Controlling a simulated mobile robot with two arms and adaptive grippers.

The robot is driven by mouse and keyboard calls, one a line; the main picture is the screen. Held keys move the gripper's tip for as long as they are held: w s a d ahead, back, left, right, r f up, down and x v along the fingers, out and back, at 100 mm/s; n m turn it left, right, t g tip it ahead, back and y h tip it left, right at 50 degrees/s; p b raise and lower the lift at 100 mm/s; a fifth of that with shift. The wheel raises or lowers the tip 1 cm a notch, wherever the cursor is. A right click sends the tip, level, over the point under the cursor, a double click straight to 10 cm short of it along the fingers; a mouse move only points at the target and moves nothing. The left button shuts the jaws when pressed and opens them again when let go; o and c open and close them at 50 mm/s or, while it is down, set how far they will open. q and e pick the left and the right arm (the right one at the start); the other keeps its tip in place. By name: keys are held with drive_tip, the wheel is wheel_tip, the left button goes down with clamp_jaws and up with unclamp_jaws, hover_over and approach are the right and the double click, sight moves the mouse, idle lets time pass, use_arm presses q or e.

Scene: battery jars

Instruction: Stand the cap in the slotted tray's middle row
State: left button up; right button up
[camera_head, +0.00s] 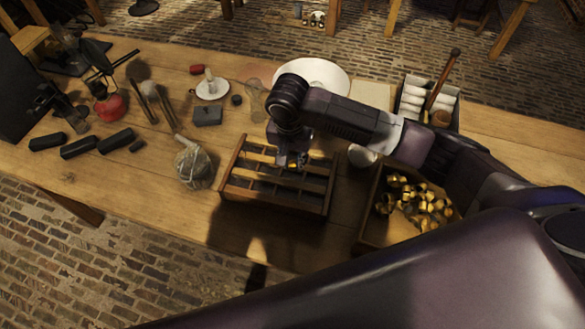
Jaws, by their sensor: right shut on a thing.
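The slotted tray (232,189) is a dark wooden box with long dividers, standing near the table's front edge. My right gripper (291,163) reaches down over its back part, pointing downward. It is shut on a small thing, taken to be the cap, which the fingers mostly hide. I cannot tell whether the cap touches the tray or which row it is over. Golden bits show beside the gripper at the tray's back. An open box (371,226) right of the tray holds a heap of golden caps (417,203). My left gripper is out of view.
A white plate (318,75) lies behind my right arm, and a white bowl (362,156) sits between tray and box. A crate of white rolls (411,98) stands at the back right.

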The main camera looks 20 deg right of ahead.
sight(292, 169)
drive_tip(key=shift+f, duration=2.25)
drive_tip(key=shift+f+p, duration=0.15)
drive_tip(key=shift+p, duration=0.15)
drive_tip(key=o, duration=0.5)
drive_tip(key=r, duration=0.4)
drive_tip(key=r+b, duration=0.1)
drive_tip(key=r, duration=0.3)
drive_tip(key=s+a+r, duration=0.1)
drive_tip(key=r, duration=0.3)
drive_tip(key=shift+s+r, duration=0.1)
drive_tip(key=shift+r, duration=0.05)
